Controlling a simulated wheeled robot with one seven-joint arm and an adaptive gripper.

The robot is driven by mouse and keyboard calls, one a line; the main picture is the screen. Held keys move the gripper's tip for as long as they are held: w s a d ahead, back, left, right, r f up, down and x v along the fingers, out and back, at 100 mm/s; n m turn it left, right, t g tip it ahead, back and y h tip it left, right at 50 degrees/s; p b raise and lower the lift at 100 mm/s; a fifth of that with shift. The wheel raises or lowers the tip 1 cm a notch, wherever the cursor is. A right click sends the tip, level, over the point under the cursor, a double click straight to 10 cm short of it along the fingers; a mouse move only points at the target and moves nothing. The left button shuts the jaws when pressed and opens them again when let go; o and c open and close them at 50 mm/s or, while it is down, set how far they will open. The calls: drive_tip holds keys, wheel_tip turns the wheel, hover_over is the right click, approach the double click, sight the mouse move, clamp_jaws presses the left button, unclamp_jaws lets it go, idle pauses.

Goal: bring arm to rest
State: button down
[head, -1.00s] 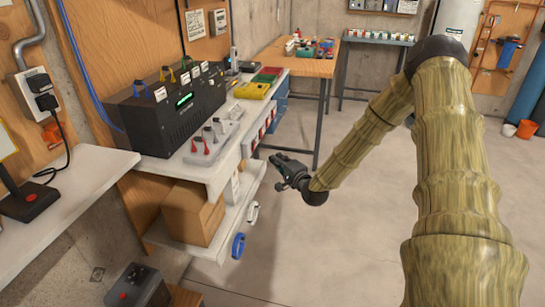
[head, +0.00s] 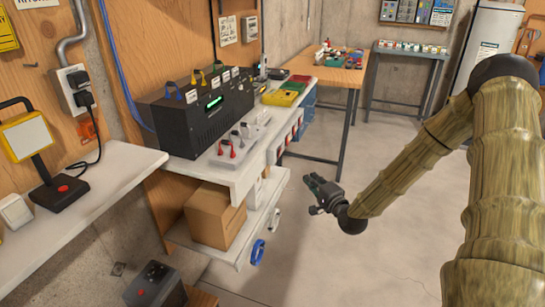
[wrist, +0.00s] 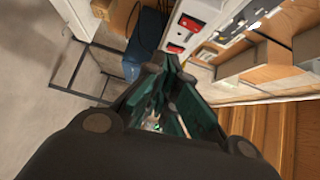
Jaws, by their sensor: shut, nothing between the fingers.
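My gripper (head: 317,185) is in the head view, in the open floor space to the right of the white workbench. My arm, in a tan ribbed sleeve, comes in from the right side and bends down to it. The gripper is shut and empty. In the wrist view my gripper (wrist: 168,75) shows its dark green fingers closed together at the tips. The fingertips are apart from the bench and from everything else in view.
A white bench (head: 245,180) holds a black device (head: 190,120) with coloured clips. A cardboard box (head: 214,215) sits on its lower shelf. A wooden table (head: 335,72) stands behind. A lamp (head: 30,140) stands on the left counter. The floor (head: 400,240) is clear.

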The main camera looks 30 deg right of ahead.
drive_tip(key=s+a+f+n+g+y, duration=0.1)
drive_tip(key=s+a+f+n+g, duration=0.5)
drive_tip(key=a+f, duration=0.4)
drive_tip(key=s+a+f+n+g+y, duration=0.1)
drive_tip(key=s+a+f+n+g, duration=0.25)
drive_tip(key=s+a+f, duration=0.55)
drive_tip(key=s+a+f+n+g, duration=0.2)
drive_tip(key=s+a+f, duration=0.1)
drive_tip(key=s, duration=0.5)
drive_tip(key=s+a+f+n+g+p, duration=0.1)
drive_tip(key=s+a+f+n+g, duration=0.2)
drive_tip(key=s, duration=0.6)
drive_tip(key=s+a+f+n+g+h, duration=0.1)
drive_tip(key=s+a+f+n+g, duration=0.2)
drive_tip(key=s, duration=0.6)
drive_tip(key=shift+s+a+f, duration=0.15)
drive_tip(key=shift+a+f, duration=0.05)
drive_tip(key=shift+f, duration=0.25)
drive_tip(key=shift+d, duration=0.1)
